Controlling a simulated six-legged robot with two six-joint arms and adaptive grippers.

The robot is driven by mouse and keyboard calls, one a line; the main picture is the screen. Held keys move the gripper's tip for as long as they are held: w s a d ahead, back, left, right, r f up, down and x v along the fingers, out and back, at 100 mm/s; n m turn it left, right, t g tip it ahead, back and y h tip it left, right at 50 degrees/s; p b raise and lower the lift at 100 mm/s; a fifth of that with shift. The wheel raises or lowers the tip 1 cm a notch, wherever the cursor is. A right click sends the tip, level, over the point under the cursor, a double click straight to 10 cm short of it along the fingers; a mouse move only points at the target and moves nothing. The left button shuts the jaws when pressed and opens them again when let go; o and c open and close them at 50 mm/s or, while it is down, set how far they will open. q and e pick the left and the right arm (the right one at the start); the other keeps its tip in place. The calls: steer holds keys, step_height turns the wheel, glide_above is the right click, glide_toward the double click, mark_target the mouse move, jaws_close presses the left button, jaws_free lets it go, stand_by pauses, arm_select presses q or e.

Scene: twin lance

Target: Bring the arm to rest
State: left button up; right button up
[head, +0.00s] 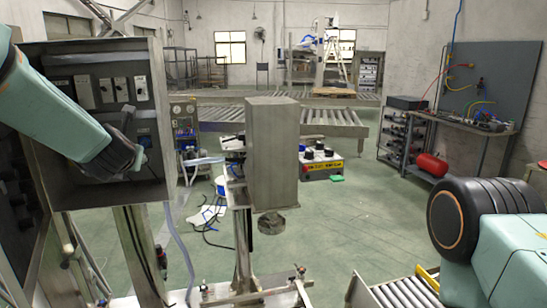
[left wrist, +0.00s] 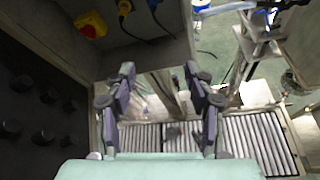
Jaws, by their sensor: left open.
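My left arm (head: 50,105) comes in from the left, pale green, in front of an open grey cabinet (head: 150,75). My dark left gripper (head: 132,140) is at the cabinet's opening, partly hidden by the arm; whether it touches anything there cannot be told. In the left wrist view the two purple-grey fingers of the left gripper (left wrist: 160,85) stand wide apart with nothing between them. My right arm (head: 510,255) shows only as a pale green link and a dark round joint at the lower right; its gripper is out of view.
A metal box on a post (head: 272,150) stands ahead. Inside the cabinet are switches (head: 105,92); a yellow-and-red knob (left wrist: 91,25) shows in the wrist view. Roller conveyors (head: 400,292) lie low, near my right arm. A bench (head: 465,130) stands at the right. Open green floor lies mid-right.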

arm_select(q)
steer(key=s+d+f+m+g+h+b, duration=0.1)
steer(key=s+d+f+m+g+b, duration=0.1)
steer(key=s+f+m, duration=0.65)
steer(key=s+d+f+m+g+h+b, duration=0.15)
steer(key=s+f+m, duration=0.25)
steer(key=f+m, duration=0.85)
steer(key=s+d+f+m+g+h+b, duration=0.1)
steer(key=s+d+f+m+g+b, duration=0.15)
steer(key=s+f+m, duration=0.8)
steer(key=s+d+f+m+g+b, duration=0.2)
steer(key=s+f+g+b, duration=0.1)
steer(key=s+f, duration=0.9)
steer(key=s+d+f+m+g+h+b, duration=0.1)
steer(key=s+d+f+m+g+b, duration=0.1)
steer(key=s+f, duration=1.1)
steer(key=s+m+g+b, duration=0.1)
steer(key=s+b, duration=0.1)
steer(key=s, duration=0.1)
steer(key=shift+d+g, duration=0.3)
steer(key=shift+g, duration=0.1)
